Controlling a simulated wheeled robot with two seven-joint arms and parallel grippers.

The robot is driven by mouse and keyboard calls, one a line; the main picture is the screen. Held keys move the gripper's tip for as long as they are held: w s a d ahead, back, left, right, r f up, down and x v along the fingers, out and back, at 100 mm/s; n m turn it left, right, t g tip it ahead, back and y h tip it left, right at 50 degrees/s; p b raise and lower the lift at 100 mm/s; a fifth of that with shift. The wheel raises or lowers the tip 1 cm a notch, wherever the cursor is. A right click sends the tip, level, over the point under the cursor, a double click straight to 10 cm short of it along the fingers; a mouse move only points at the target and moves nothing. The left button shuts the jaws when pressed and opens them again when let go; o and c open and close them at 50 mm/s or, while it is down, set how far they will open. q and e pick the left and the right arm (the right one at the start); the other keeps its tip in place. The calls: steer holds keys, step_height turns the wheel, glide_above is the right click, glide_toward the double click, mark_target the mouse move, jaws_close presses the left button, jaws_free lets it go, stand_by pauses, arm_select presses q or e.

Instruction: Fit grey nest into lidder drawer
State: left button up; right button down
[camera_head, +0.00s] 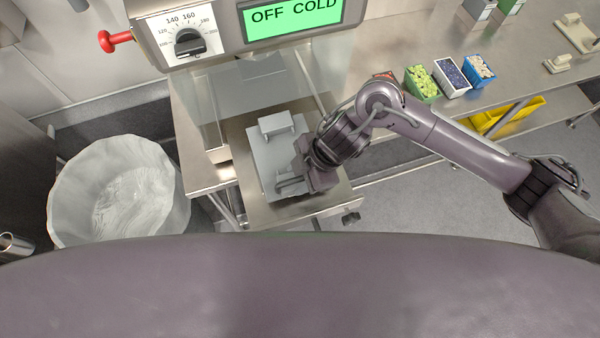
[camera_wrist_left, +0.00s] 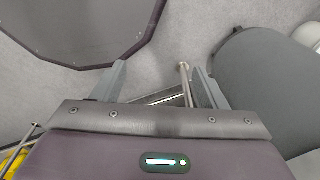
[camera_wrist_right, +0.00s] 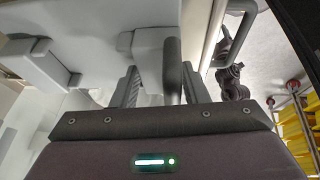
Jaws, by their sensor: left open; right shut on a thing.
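The lidder (camera_head: 255,80) is a steel machine whose drawer (camera_head: 318,207) is pulled out toward me. The grey nest (camera_head: 268,158), a light grey plate with a raised grip at its far end and another at its near end, is over the drawer. I cannot tell whether it is seated or slightly above. My right gripper (camera_head: 298,182) is shut on the nest's near grip. The right wrist view shows that grip (camera_wrist_right: 155,50) between the fingers (camera_wrist_right: 155,88). My left gripper (camera_wrist_left: 160,85) is open and empty over the floor, outside the head view.
The lidder's front carries a green display (camera_head: 292,20) reading OFF COLD, a dial (camera_head: 190,43) and a red knob (camera_head: 113,41). A white-lined bin (camera_head: 120,192) stands at left. Several small boxes of produce (camera_head: 452,78) stand on the steel counter (camera_head: 400,50) at right. A yellow crate (camera_head: 508,117) is below.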

steer(key=shift+f, duration=0.35)
arm_select(q)
steer(key=shift+a+f, duration=0.35)
steer(key=shift+a, duration=0.35)
arm_select(e)
steer(key=shift+d, duration=0.1)
arm_select(q)
steer(key=shift+d, duration=0.1)
steer(key=shift+s+d+r+p, duration=0.1)
steer(key=shift+d+r+p, duration=0.35)
steer(key=shift+d+r, duration=0.05)
arm_select(e)
steer(key=shift+w+g, duration=0.1)
steer(key=shift+g, duration=0.2)
steer(key=shift+f, duration=0.1)
arm_select(q)
steer(key=shift+a, duration=0.2)
steer(key=shift+r+p, duration=0.45)
steer(key=shift+f+b, duration=0.95)
arm_select(e)
steer(key=shift+f, duration=1.3)
